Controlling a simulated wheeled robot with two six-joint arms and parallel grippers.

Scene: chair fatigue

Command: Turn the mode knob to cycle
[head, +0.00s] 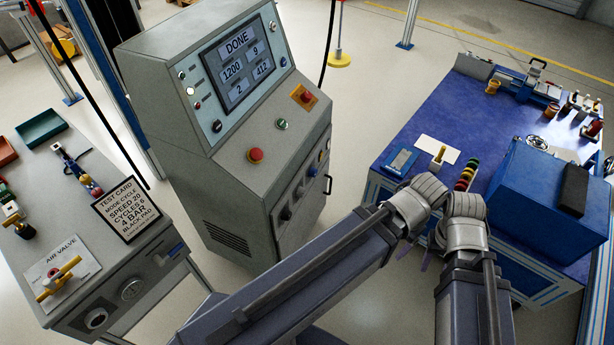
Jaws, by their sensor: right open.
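The grey control console (225,170) stands left of centre. Its tilted screen (240,62) reads DONE above several numbers. Round knobs sit beside the screen (216,126) and dark knobs line the side panel (286,213). Labels are too small to read, so I cannot tell which is the mode knob or where it points. A test card (127,210) on the left bench reads MODE CYCLE. My right gripper (414,252) is partly hidden behind my arm links, open and empty, near the blue bench's front edge and away from the console. My left gripper is not made out.
Red buttons (255,155) sit on the console's sloped ledge. A blue bench (430,120) with tools and a large blue box (540,195) is at right. The left bench carries an air valve (60,279). Open floor lies between console and blue bench.

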